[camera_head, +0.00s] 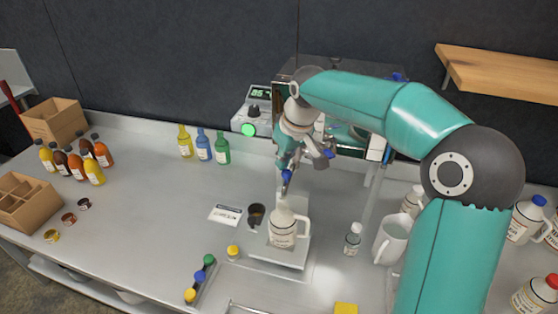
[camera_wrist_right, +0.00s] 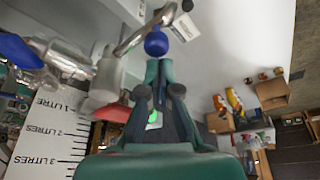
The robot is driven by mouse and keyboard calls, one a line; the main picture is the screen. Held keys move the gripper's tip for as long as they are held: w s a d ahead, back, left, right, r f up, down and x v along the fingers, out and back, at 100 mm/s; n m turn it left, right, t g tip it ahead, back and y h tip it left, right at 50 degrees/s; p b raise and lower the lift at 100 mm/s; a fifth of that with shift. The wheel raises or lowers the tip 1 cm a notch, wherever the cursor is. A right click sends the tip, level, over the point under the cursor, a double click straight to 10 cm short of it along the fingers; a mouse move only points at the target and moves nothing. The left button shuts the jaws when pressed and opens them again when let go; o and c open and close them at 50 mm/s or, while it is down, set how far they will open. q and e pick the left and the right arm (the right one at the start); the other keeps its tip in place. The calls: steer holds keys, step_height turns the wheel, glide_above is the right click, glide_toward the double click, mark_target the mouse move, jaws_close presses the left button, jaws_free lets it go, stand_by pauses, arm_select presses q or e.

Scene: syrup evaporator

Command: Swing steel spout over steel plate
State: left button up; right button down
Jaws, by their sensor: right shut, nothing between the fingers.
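The steel spout (camera_wrist_right: 135,38) shows in the right wrist view as a bent shiny pipe with a blue knob (camera_wrist_right: 156,43) beside it. My right gripper (camera_wrist_right: 154,68) is shut and empty, its fingertips close to the blue knob; I cannot tell whether they touch. In the head view my right gripper (camera_head: 288,162) is above a white labelled jug (camera_head: 282,229), with the blue knob (camera_head: 286,176) at its tips. The jug stands on the steel plate (camera_head: 278,258). The spout is mostly hidden by my arm in the head view. My left gripper is out of view.
The evaporator, with a litre scale (camera_wrist_right: 45,130), stands behind my right arm. A dark cup (camera_head: 256,214) is left of the jug. A small bottle (camera_head: 353,239) and white pitcher (camera_head: 391,240) are right. Coloured bottles (camera_head: 203,146) stand at the back; the left-middle counter is mostly clear.

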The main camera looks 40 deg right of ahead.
steer(key=d+p+v, duration=0.1)
steer(key=p+v, duration=0.4)
steer(key=v, duration=0.3)
steer(key=shift+w, duration=0.15)
steer(key=shift+d, duration=0.15)
